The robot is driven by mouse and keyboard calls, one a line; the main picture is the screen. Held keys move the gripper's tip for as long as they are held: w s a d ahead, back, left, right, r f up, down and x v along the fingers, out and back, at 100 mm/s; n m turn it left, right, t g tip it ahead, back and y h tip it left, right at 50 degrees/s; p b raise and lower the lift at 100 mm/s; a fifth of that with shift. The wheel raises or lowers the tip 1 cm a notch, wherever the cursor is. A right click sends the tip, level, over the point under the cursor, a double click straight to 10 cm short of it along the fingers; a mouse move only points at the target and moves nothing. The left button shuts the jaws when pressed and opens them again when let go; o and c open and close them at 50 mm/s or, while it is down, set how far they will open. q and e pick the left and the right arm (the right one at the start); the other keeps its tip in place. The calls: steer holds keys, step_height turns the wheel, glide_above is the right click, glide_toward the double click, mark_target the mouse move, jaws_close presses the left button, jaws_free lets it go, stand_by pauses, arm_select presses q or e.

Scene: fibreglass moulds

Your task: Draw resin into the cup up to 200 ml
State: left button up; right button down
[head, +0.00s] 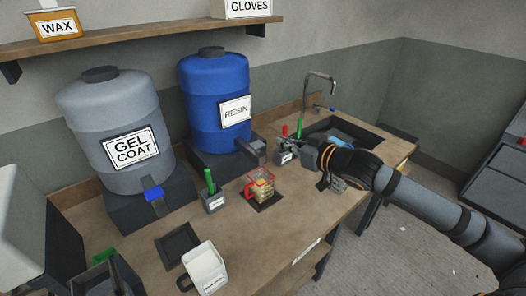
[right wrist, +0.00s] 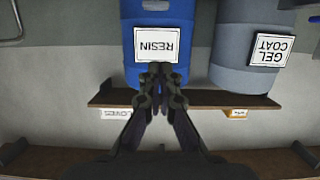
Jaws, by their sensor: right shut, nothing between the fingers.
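The blue RESIN drum (head: 217,85) stands on a dark stand at the back of the bench. Its grey tap (head: 254,148) points toward the front right. A clear cup with a red rim and handle (head: 261,184) sits on a dark square pad (head: 268,205) below and in front of the tap. It holds something yellowish; its level against the marks is too small to read. My right gripper (head: 282,142) is shut and empty, just right of the tap; I cannot tell if it touches it. In the right wrist view, its closed fingers (right wrist: 160,72) point toward the RESIN label. My left gripper is out of view.
The grey GEL COAT drum (head: 110,115) with a blue tap lever stands left. A holder with a green tool (head: 213,198) and a white jug (head: 205,265) are on the bench. Another small holder (head: 285,157) stands close under my right gripper. A sink (head: 340,135) lies behind my right arm.

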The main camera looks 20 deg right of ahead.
steer(key=shift+w+d, duration=0.1)
steer(key=shift+w, duration=0.05)
steer(key=p, duration=0.2)
glide_above(263, 146)
steer(key=s, duration=0.3)
steer(key=f, duration=0.3)
steer(key=f+p, duration=0.1)
steer(key=a+f, duration=0.1)
steer(key=shift+w+f, duration=0.2)
steer(key=shift+w, duration=0.05)
steer(key=shift+s+d+f, duration=0.1)
steer(key=shift+f, duration=0.4)
steer(key=shift+f, duration=0.15)
